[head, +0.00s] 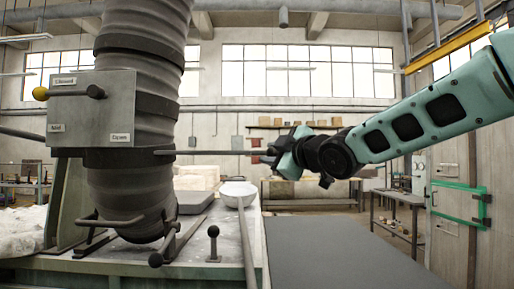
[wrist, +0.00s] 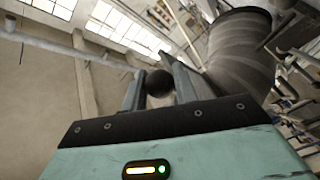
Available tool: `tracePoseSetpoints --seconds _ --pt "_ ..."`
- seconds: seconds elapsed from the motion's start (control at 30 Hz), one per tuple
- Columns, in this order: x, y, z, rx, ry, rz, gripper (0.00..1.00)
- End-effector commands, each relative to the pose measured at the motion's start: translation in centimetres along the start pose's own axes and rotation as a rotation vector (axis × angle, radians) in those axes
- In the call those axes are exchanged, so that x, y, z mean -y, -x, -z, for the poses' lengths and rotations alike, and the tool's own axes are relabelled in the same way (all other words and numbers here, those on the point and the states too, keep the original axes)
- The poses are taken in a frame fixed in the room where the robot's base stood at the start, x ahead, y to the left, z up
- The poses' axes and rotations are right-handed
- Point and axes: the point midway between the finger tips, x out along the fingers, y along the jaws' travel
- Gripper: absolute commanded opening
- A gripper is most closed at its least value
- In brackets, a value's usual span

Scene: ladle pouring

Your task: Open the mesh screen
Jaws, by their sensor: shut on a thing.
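A thick ribbed dark column (head: 130,140) stands at the left in the head view. A thin horizontal rod (head: 210,152) sticks out of it to the right. My gripper (head: 272,153) is at the rod's outer end. In the wrist view, a black ball knob (wrist: 159,84) sits between the two fingers of my gripper (wrist: 158,78), and they are shut on it. The column also shows behind them in the wrist view (wrist: 238,50). I cannot make out a mesh screen for certain; the column may hide it.
A label plate (head: 92,108) with a yellow-knobbed handle (head: 62,92) is on the column. A white ladle bowl (head: 238,188) with a long handle lies on the bench below my gripper. A short black-knobbed lever (head: 213,240) stands at the bench front. A green frame (head: 460,187) is at the right.

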Motion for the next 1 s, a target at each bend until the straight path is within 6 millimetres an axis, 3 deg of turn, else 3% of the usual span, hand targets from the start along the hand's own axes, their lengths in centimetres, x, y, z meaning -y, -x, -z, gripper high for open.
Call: tracePoseSetpoints --seconds 0.03,0.3,0.7,0.73,0.8,1.0 --pt "-0.8 0.6 -0.6 0.007 0.001 0.002 0.00" --pt "-1.7 2.1 -2.5 0.002 -0.001 0.003 0.00" --pt "-1.7 2.2 -2.8 0.001 0.000 0.003 0.00" --pt "-1.7 2.2 -2.8 0.001 0.000 0.003 0.34" --pt "-1.7 2.2 -2.8 0.001 0.000 0.003 0.49" --pt "-1.8 2.2 -2.7 0.000 0.000 0.002 0.49"
